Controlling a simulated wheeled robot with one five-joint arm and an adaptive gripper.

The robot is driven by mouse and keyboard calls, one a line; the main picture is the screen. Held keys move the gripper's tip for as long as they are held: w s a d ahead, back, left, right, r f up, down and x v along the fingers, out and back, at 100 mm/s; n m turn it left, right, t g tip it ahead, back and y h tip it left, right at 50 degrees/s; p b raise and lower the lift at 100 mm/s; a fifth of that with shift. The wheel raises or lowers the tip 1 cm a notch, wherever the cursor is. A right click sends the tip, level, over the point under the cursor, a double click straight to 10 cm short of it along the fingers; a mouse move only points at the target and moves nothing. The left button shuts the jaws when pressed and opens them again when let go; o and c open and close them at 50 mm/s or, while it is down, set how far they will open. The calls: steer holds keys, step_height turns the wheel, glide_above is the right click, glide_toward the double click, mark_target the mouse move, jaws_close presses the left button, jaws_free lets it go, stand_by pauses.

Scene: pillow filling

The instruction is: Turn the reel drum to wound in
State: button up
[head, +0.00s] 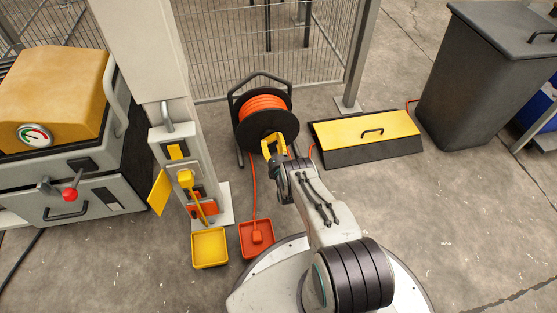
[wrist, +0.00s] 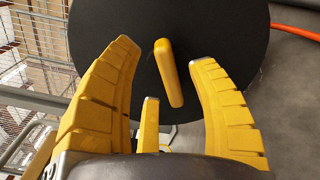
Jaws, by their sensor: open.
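The reel drum (head: 258,128) has a black disc face and orange cable wound on it, and stands in a black frame in front of the mesh fence. In the wrist view its black disc (wrist: 215,30) fills the upper middle. A yellow crank handle (wrist: 169,72) stands out from the disc. My gripper (head: 273,146) is at the disc's front in the head view. In the wrist view its yellow fingers (wrist: 165,70) are open, spread on both sides of the handle. I cannot tell whether any finger touches it.
Orange cable runs from the reel to a red tray (head: 256,253) beside a yellow tray (head: 210,264). A grey post with a socket panel (head: 178,152) is left of the reel. A black-and-yellow ramp box (head: 350,150) is on the right, with a dark bin (head: 470,90) beyond.

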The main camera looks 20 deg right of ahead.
steer(key=v, duration=0.8)
steer(key=shift+s, duration=0.3)
steer(key=shift+a, duration=0.1)
steer(key=shift+r, duration=0.1)
steer(key=x, duration=0.6)
steer(key=f+x, duration=0.1)
steer(key=x, duration=0.2)
steer(key=shift+w+a, duration=0.1)
steer(key=shift+a, duration=0.15)
steer(key=shift+w+d, duration=0.15)
steer(key=shift+w, duration=0.45)
steer(key=shift+r, duration=0.1)
